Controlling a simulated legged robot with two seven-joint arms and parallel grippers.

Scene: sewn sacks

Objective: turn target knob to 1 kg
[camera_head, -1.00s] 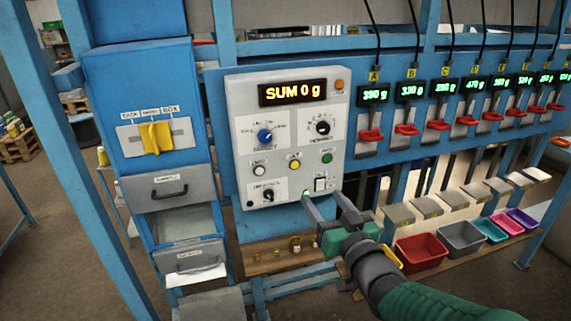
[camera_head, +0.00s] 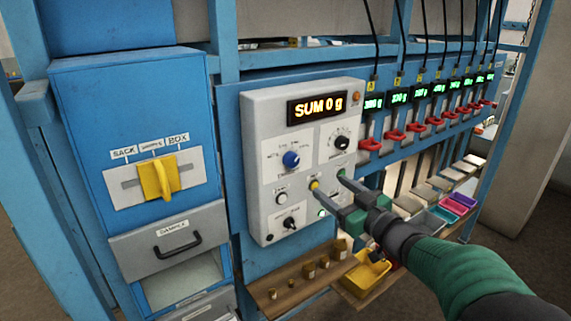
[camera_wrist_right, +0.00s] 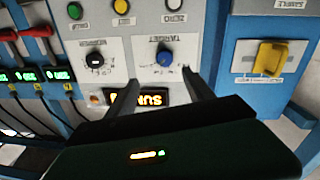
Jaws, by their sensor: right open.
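The target knob (camera_head: 291,159) is a blue dial on the upper left of the grey control panel (camera_head: 262,215). In the right wrist view, which is upside down, the blue knob (camera_wrist_right: 165,57) sits under the word TARGET. Its scale marks are too small to read. My right gripper (camera_head: 328,181) is open and empty in front of the panel, below and right of the blue knob in the head view. In the right wrist view its fingers (camera_wrist_right: 160,80) stand apart either side of the knob's line, short of it. My left gripper is not in view.
The display (camera_head: 317,106) reads SUM 0 g. A black knob (camera_head: 342,142) sits right of the blue one; yellow, green and white buttons lie below. A yellow lever (camera_head: 158,176) is on the left cabinet. Small brass weights stand on a wooden shelf (camera_head: 305,279) below.

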